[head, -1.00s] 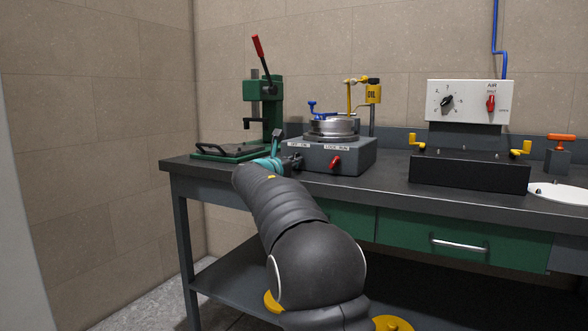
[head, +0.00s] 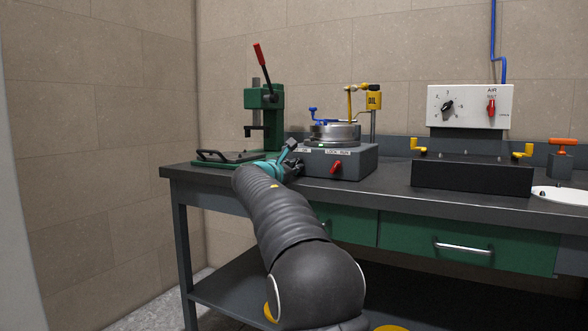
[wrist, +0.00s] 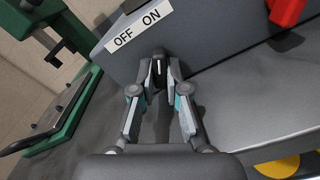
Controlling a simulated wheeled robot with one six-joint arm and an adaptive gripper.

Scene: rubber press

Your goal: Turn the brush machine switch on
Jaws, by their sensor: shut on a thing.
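The brush machine (head: 345,163) is a grey box with a round steel bowl on top, standing on the bench. Its switch (wrist: 158,68) is a small dark knob with a white mark, below the OFF ON label (wrist: 139,27) in the wrist view. My gripper (wrist: 158,78) is shut on this knob, a finger on either side. In the head view my gripper (head: 293,164) is at the machine's left front and hides the switch. A small green light (head: 320,145) shows on top of the machine.
A red knob (head: 336,167) sits right of the switch on the same front. A green press (head: 264,112) with a red-tipped lever stands to the left. A black box (head: 472,178) with yellow handles is to the right. Bare bench lies between.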

